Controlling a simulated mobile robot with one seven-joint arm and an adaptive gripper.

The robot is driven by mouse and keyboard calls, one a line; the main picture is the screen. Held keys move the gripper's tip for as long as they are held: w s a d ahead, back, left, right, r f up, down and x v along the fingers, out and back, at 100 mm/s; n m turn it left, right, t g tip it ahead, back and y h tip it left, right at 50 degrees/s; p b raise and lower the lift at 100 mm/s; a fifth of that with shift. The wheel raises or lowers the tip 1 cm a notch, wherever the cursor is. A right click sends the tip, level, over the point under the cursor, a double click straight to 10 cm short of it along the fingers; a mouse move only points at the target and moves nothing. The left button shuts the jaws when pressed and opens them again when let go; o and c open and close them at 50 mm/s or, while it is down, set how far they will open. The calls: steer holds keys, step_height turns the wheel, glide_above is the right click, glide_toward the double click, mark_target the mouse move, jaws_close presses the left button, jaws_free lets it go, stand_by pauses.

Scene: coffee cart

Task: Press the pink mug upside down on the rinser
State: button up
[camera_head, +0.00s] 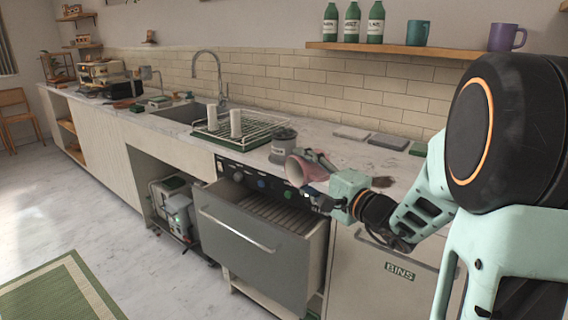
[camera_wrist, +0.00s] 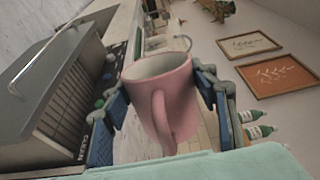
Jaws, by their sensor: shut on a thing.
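The pink mug (camera_head: 297,171) is held on its side near the counter's front edge, above the open drawer, its mouth facing left. In the wrist view the mug (camera_wrist: 172,98) sits between both finger pads, its handle toward the camera and its mouth away from it. My gripper (camera_head: 318,172) is shut on the mug's sides; both pads also show in the wrist view. I cannot clearly make out a rinser in either view.
A wire dish rack (camera_head: 262,129) with white cups is further left, before the sink (camera_head: 185,112). The drawer (camera_head: 238,250) stands open below. Flat grey slabs (camera_head: 388,141) lie at the back right.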

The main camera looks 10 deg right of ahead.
steer(key=shift+f+n+b, duration=0.2)
steer(key=shift+n+b, duration=0.1)
steer(key=shift+b, duration=0.7)
steer(key=n+b, duration=0.4)
steer(key=b, duration=0.5)
steer(key=shift+n+b, duration=0.3)
steer(key=shift+r+n+b, duration=0.15)
steer(key=shift+n+b, duration=0.15)
steer(key=shift+b, duration=0.25)
steer(key=shift+r, duration=0.15)
